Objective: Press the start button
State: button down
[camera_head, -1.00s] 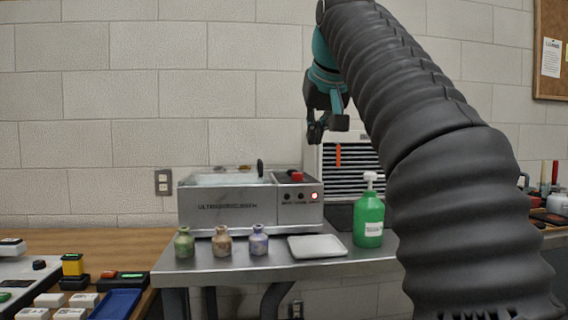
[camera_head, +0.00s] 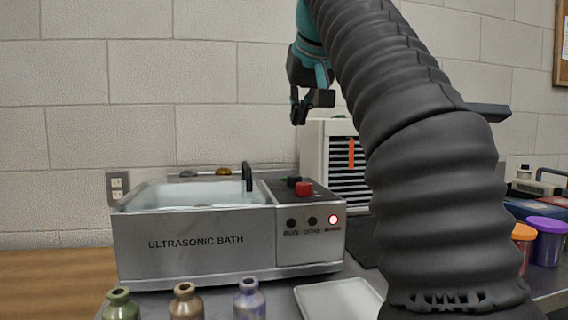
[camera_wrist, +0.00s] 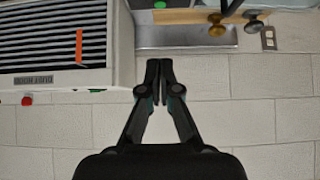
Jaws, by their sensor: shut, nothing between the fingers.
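The ultrasonic bath (camera_head: 195,262) is a silver box on the metal table, with an open water-filled tank at left and a dark control panel at right. A red button (camera_head: 304,188) stands on the panel's top, with a black knob just behind it. I read no start label on either. The front has several round indicators; the rightmost (camera_head: 333,219) is lit. My gripper (camera_head: 299,112) is raised above and behind the panel, apart from it, before the wall. In the wrist view my gripper (camera_wrist: 159,65) is shut and empty; I cannot make out the red button there.
A white louvred unit (camera_head: 315,155) with an orange strip stands behind the bath at right. Green (camera_head: 118,304), brown (camera_head: 185,302) and lilac (camera_head: 249,299) bottles and a white tray (camera_head: 338,300) stand in front. Lidded jars (camera_head: 549,241) are at far right. A dark upright handle rises beside the panel.

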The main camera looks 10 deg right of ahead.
jog(key=shift+w+a, duration=0.1)
dwell(0.3)
jog(key=x, duration=1)
jog(key=shift+f+b, duration=0.2)
jog(key=shift+b, duration=0.2)
notch_tip(320, 180, down, 2)
jog(key=shift+f+b, duration=0.15)
jog(key=shift+b, duration=0.5)
jog(key=shift+f, duration=0.65)
